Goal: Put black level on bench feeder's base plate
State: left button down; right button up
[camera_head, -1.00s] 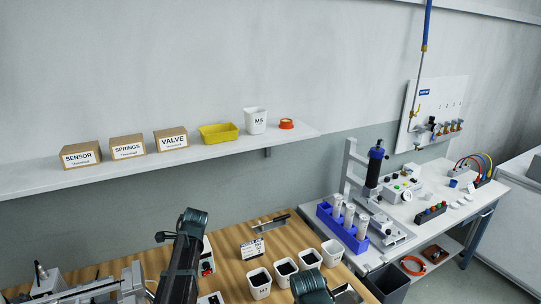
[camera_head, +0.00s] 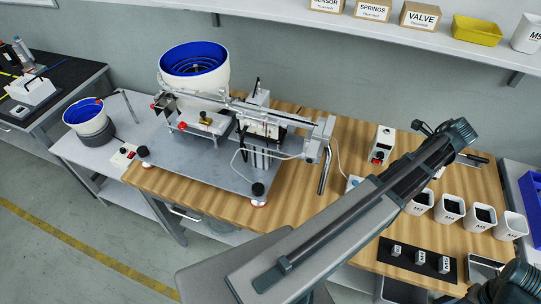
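The bench feeder's grey base plate (camera_head: 205,165) lies on the wooden bench at centre left, with the feeder's bowl and rail above it. Its front middle has bare metal. A dark bar (camera_head: 474,158) lies on the bench behind my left arm's upper joint; it may be the black level, but it is partly hidden and I cannot be sure. My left arm crosses the view from bottom centre to upper right. A bit of my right arm shows at the lower right corner. I can make out neither gripper's fingers.
White cups (camera_head: 451,209) and a black mat (camera_head: 414,262) with small labelled blocks are at the bench's right. A control box (camera_head: 382,144) stands behind. A white bowl with blue inside (camera_head: 195,75) rises over the plate. A shelf (camera_head: 400,35) runs above.

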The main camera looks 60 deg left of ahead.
aim_at(198, 165)
jog(key=k+z, duration=0.3)
jog(key=k+j+z, duration=0.1)
jog(key=z, duration=0.2)
jog(key=k+j+z, duration=0.15)
jog(key=k+z, duration=0.3)
jog(key=k, duration=0.2)
jog(key=k+l+z, duration=0.1)
jog(key=k+z, duration=0.35)
jog(key=k, duration=1.6)
jog(key=u, duration=0.75)
jog(key=k, duration=0.05)
